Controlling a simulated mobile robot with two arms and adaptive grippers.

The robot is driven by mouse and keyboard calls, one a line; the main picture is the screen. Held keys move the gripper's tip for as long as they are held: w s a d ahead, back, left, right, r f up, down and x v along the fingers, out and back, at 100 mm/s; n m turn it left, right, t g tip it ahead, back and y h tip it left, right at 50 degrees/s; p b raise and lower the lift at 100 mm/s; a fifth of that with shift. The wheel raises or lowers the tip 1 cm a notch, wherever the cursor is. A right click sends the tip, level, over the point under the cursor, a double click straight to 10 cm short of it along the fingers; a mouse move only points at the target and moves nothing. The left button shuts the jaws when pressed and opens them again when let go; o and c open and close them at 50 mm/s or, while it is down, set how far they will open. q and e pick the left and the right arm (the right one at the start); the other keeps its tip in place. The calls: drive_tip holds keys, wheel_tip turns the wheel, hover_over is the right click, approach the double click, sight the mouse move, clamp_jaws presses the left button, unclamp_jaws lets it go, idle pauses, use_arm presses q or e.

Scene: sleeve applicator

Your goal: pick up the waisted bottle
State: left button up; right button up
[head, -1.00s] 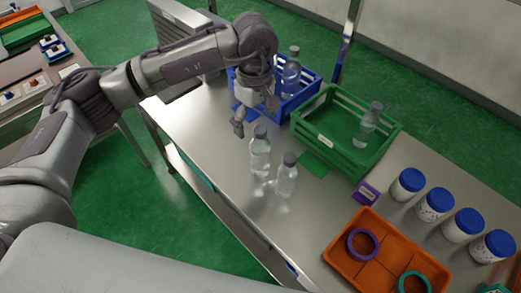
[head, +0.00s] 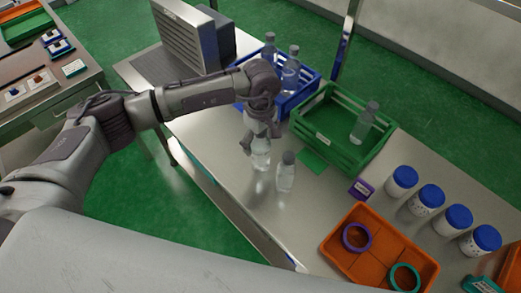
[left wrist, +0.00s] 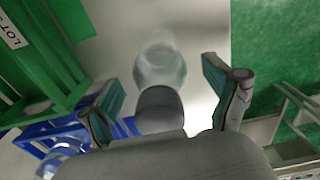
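Two clear bottles with grey caps stand upright on the steel table. One bottle (head: 261,157) is directly under my left gripper (head: 262,131); the other bottle (head: 285,178) stands just right of it. At this size I cannot tell surely which is waisted. In the left wrist view the nearer bottle (left wrist: 160,68) and its grey cap lie between the two spread fingers of my left gripper (left wrist: 167,98), with gaps on both sides. The gripper's fingertips partly hide the bottle's top in the head view. My right gripper is not in view.
A blue crate (head: 308,92) with two bottles stands behind the gripper. A green crate (head: 340,165) with one bottle (head: 363,122) is to its right. An orange tray (head: 378,262) with rings and several blue-lidded jars (head: 427,198) are further right. The table's front edge is close by.

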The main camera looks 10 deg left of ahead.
use_arm(q)
drive_tip(key=shift+r, duration=0.1)
clamp_jaws()
